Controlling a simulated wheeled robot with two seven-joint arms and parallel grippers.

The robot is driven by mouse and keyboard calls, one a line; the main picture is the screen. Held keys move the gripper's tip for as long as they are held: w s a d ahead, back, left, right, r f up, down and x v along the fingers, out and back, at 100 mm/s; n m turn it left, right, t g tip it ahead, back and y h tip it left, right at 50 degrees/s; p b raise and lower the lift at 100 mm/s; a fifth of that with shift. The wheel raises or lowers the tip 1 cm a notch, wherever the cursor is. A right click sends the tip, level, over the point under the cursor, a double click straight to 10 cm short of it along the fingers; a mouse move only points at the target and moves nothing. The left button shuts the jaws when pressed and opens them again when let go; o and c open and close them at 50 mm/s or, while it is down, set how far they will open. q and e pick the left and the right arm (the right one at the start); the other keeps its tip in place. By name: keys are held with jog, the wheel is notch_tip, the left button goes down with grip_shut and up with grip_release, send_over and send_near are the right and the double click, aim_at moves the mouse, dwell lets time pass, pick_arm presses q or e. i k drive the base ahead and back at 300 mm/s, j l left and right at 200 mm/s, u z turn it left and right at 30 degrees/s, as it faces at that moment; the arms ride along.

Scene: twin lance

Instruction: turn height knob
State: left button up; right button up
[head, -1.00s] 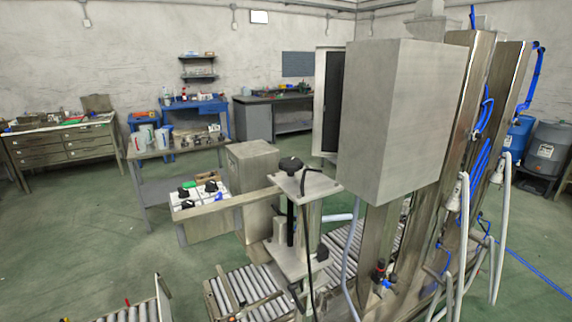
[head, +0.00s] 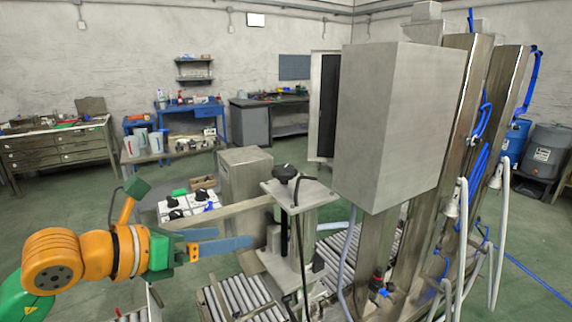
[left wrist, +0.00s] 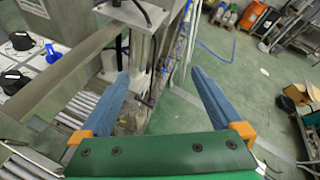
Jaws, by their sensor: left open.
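The black height knob (head: 285,172) sits on top of a metal plate (head: 312,194) above a vertical post on the conveyor machine. My left gripper (head: 236,237) is open and empty, with its blue fingers pointing right toward the post. It is left of the knob and lower in the picture, apart from it. In the left wrist view the open fingers (left wrist: 158,75) spread on either side of the post and its plate (left wrist: 138,12). The knob is not clearly visible there. My right gripper is not in view.
A horizontal metal beam (head: 238,213) runs behind my left gripper to the post. Roller conveyors (head: 240,295) lie below. A large grey box (head: 390,125) hangs right of the knob, and a cable runs down the post.

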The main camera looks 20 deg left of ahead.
aim_at(284, 173)
jog(key=i, duration=0.85)
